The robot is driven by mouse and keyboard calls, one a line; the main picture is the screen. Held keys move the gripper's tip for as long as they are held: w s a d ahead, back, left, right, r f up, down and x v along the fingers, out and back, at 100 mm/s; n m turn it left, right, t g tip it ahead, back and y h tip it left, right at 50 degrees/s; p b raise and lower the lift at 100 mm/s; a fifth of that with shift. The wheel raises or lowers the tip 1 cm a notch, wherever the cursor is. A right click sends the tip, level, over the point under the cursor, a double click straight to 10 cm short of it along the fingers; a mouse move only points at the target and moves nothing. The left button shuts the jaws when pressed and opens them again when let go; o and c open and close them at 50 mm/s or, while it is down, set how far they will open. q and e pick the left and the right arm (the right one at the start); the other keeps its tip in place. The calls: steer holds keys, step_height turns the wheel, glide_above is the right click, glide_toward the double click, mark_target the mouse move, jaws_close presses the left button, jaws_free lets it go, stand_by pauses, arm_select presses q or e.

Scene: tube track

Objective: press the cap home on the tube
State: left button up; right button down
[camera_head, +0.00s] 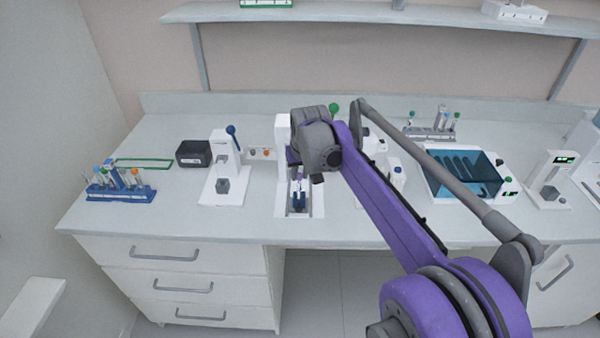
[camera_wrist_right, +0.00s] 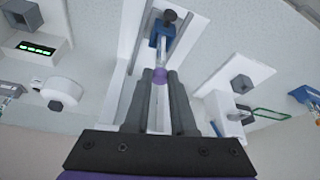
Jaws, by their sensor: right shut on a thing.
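My right gripper (camera_wrist_right: 161,78) is shut on a small purple cap (camera_wrist_right: 160,76), which sits between its two grey fingertips. Just beyond the cap in the wrist view, a clear tube (camera_wrist_right: 161,43) stands in a blue holder (camera_wrist_right: 157,28) on a white stand. The cap is in line with the tube's end; I cannot tell how far it is seated. My left gripper is not in view.
Left of the stand are a white press-like device (camera_head: 222,170) with a blue knob, a dark box (camera_head: 194,153) and a blue tube rack (camera_head: 121,190). To the right is a blue-lidded bath (camera_head: 463,175). Bare bench lies between the rack and the device.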

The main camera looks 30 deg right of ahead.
steer(key=shift+f, duration=0.25)
steer(key=c, duration=0.7)
jaws_free()
steer(key=shift+r, duration=0.1)
steer(key=v, duration=1)
steer(key=shift+s+r, duration=0.2)
steer(key=shift+r, duration=0.1)
steer(key=shift+o, duration=0.3)
steer(key=shift+a, duration=0.1)
